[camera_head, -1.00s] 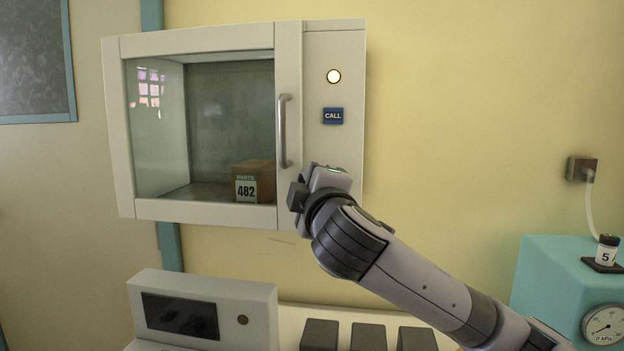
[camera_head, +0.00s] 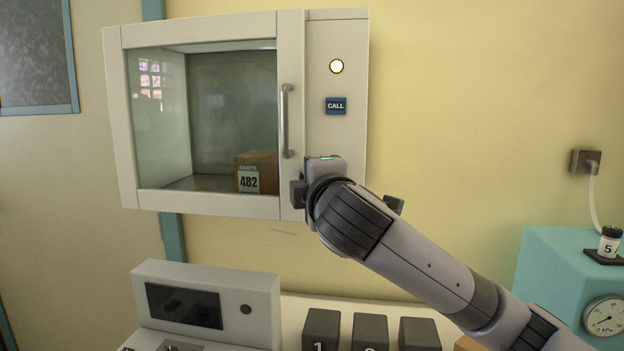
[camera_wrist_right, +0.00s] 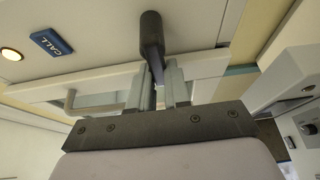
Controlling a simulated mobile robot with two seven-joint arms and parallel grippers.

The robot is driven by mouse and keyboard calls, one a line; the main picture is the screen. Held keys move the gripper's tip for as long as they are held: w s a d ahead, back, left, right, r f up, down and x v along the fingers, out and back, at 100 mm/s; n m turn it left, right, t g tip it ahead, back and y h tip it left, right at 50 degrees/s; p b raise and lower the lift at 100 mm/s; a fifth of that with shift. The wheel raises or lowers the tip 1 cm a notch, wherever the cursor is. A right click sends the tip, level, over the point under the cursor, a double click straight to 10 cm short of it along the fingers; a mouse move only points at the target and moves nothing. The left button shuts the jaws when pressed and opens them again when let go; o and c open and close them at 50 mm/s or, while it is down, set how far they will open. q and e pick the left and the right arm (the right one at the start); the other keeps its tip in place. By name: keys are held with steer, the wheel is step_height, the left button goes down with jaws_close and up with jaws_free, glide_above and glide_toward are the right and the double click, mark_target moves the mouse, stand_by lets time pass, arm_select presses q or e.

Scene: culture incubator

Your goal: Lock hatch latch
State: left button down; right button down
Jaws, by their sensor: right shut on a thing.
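The hatch (camera_head: 207,205) is a pale wall cabinet with a glass door, which looks closed against its frame. Its vertical bar handle (camera_head: 286,120) shows in the head view and also in the right wrist view (camera_wrist_right: 72,100). The dark latch lever (camera_wrist_right: 151,35) sticks out of the pale panel in the right wrist view. My right gripper (camera_wrist_right: 162,85) is shut on this lever, with its fingers on either side. In the head view my right gripper (camera_head: 312,185) is at the lower right of the hatch and hides most of the latch. My left gripper is not in view.
A box marked 482 (camera_head: 257,173) sits inside behind the glass. A lit round lamp (camera_head: 336,66) and a blue CALL sign (camera_head: 336,105) are on the right panel. Below stand a console (camera_head: 210,300) and dark blocks (camera_head: 370,330). A teal unit (camera_head: 560,270) stands at right.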

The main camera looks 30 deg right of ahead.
steer(key=c, duration=1.1)
jaws_free()
steer(key=shift+d, duration=0.1)
steer(key=b+v, duration=0.1)
steer(key=v, duration=0.6)
steer(key=shift+b, duration=0.3)
steer(key=shift+s, duration=0.15)
